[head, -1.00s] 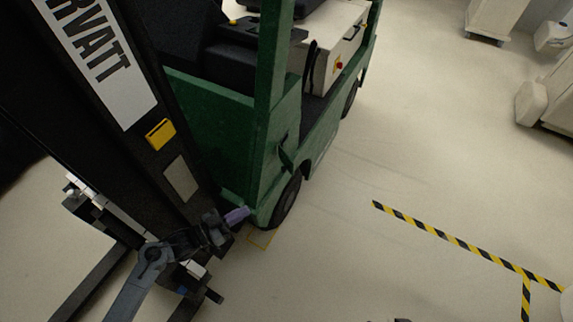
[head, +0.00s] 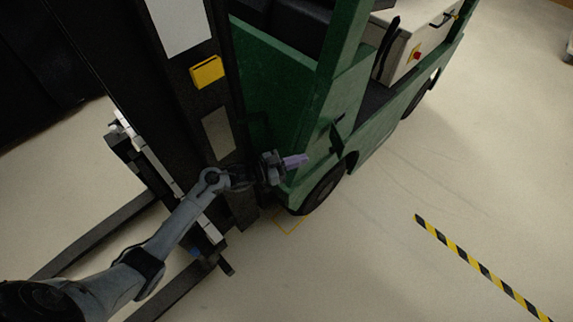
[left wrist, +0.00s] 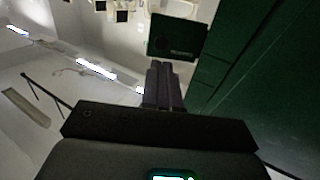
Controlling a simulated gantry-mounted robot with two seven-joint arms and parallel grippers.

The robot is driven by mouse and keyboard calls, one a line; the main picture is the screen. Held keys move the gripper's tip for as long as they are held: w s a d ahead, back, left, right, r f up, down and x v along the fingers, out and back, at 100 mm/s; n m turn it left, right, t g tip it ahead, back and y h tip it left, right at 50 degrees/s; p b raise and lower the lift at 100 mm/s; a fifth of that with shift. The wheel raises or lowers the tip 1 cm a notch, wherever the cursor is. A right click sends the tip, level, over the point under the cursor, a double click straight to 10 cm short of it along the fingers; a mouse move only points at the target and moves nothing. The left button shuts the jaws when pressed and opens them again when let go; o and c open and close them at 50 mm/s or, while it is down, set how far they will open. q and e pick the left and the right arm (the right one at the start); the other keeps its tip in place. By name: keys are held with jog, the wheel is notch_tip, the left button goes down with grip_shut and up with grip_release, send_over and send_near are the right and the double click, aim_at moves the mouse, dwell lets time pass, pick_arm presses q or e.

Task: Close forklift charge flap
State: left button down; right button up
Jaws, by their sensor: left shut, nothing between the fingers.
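The green forklift (head: 283,90) stands across the middle of the head view. A small dark green panel (head: 338,134), which looks like the charge flap, sticks out from its side. In the left wrist view a dark green flap (left wrist: 176,38) with small lettering stands out from the green body, just beyond my fingertips. My left gripper (head: 297,160) is shut and empty near the forklift's front corner, left of and lower than the panel in the head view. Its closed fingers (left wrist: 164,80) show below the flap; whether they touch it I cannot tell. My right gripper is out of view.
The black mast (head: 185,110) with a yellow box (head: 207,72) stands behind my left arm. A fork (head: 105,235) extends low at the left. A front wheel (head: 325,188) is beside the gripper. Floor at the right is clear, with yellow-black tape (head: 480,268).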

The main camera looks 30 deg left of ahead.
pick_arm(q)
jog(key=b+x, duration=0.1)
jog(key=x, duration=0.6)
jog(key=shift+w, duration=0.35)
jog(key=shift+d, duration=0.15)
